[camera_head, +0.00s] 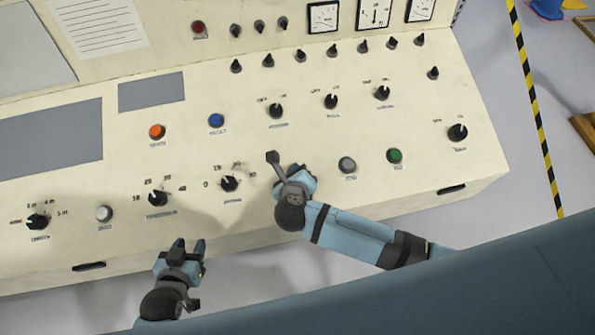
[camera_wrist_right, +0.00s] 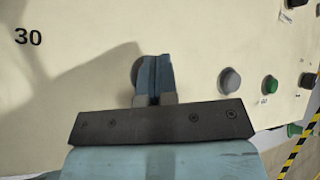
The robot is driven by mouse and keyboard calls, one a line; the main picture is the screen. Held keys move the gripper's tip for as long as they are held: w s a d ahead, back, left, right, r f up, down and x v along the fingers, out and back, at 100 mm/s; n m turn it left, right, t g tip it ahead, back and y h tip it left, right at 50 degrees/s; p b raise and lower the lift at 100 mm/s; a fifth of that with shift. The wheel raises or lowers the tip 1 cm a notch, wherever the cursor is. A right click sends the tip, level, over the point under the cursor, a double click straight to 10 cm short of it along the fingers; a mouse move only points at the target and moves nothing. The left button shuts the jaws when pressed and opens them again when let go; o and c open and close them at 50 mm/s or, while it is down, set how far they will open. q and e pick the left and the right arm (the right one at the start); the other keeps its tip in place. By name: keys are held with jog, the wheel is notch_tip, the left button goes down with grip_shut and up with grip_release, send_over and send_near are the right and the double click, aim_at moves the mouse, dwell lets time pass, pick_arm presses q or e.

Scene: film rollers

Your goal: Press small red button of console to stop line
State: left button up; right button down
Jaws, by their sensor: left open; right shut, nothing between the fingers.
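The cream console (camera_head: 310,120) fills most of the head view. A small dark red button (camera_head: 198,28) is on its upright back panel, at the top. An orange-red button (camera_head: 157,131) is on the sloping face. My right gripper (camera_head: 298,174) is over the lower middle of the face, well below and right of both. Its closed fingers show in the right wrist view (camera_wrist_right: 155,76), with nothing seen between them. A grey round edge (camera_wrist_right: 136,72) shows partly behind them; I cannot tell what it is. My left gripper (camera_head: 188,246) is open and empty, near the console's front edge.
A blue button (camera_head: 216,120), a grey button (camera_head: 347,164), a green button (camera_head: 395,155) and several black knobs dot the face. A white button (camera_head: 104,213) is lower left. Dial gauges (camera_head: 375,13) are at the top. Floor with striped tape (camera_head: 537,110) lies to the right.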

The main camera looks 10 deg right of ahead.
jog(key=shift+s+r+p, duration=0.2)
jog(key=shift+r+p, duration=0.3)
jog(key=shift+r, duration=0.2)
jog(key=r+p, duration=0.2)
jog(key=s+r+p, duration=0.1)
jog(key=r, duration=0.1)
jog(key=shift+r+p, duration=0.4)
dwell(0.6)
